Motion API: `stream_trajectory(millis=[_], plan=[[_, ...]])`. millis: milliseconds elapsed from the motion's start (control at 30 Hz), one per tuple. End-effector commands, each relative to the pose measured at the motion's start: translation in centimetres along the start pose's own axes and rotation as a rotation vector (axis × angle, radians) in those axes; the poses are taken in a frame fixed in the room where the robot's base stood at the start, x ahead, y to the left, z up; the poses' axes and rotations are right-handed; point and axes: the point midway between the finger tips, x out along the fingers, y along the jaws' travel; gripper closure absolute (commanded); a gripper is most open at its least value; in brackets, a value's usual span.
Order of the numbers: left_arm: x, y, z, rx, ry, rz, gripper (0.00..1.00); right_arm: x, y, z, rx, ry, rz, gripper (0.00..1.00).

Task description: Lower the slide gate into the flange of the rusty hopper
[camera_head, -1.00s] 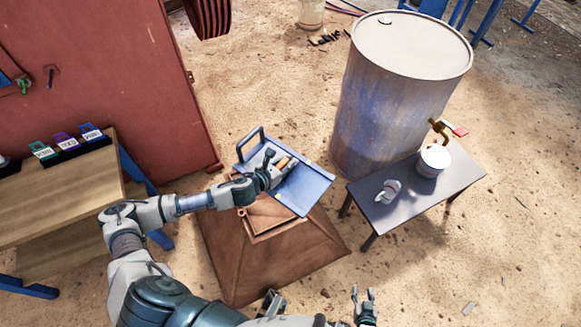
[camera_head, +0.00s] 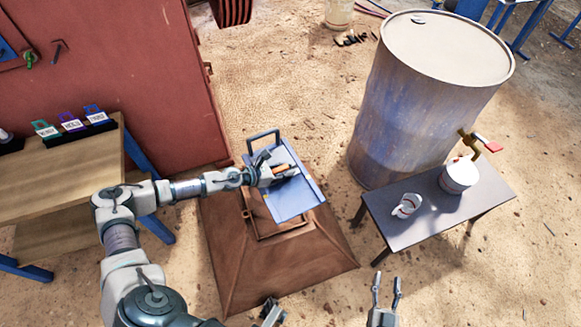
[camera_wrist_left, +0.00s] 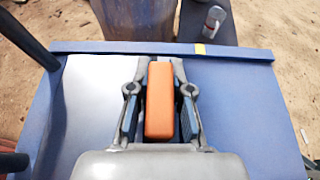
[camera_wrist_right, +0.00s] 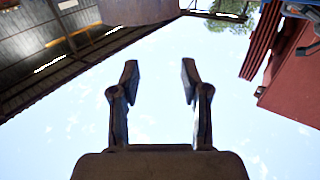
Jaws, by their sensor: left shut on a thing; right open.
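The slide gate (camera_head: 295,199) is a blue plate with a handle loop at its far end and an orange grip (camera_wrist_left: 160,100) on its face. My left gripper (camera_head: 284,171) is shut on the orange grip, with a finger on each side of it in the left wrist view. The gate is over the far part of the rusty hopper (camera_head: 262,262) and hides part of its square flange (camera_head: 268,235). I cannot tell whether gate and flange touch. My right gripper (camera_head: 386,283) is open and empty at the bottom, right of the hopper; its spread fingers (camera_wrist_right: 160,85) show against sky.
A rusty drum (camera_head: 425,100) and a small dark table (camera_head: 400,233) with a white can (camera_head: 459,174) and a cup (camera_head: 407,205) stand at the right. A wooden bench (camera_head: 65,195) and red machine wall (camera_head: 110,70) are at the left.

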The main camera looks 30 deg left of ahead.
Motion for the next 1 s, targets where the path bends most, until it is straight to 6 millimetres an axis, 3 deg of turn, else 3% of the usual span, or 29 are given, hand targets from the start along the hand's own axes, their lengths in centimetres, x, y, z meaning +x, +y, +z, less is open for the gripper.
stream_trajectory(millis=[367, 733, 1000], plan=[[0.3, 1.5, -3.0, 0.012, -0.002, -0.041, 1.0, -0.2, -0.3, -3.5, 0.005, 0.115, -0.003, 0.54], [0.2, 3.7, -7.8, 0.037, -0.002, -0.096, 1.0, -1.5, -0.4, -9.1, 0.019, 0.294, -0.004, 0.54], [-0.1, 4.4, -8.9, 0.052, -0.006, -0.113, 1.0, -2.2, -0.1, -11.4, 0.026, 0.364, -0.003, 0.54]])
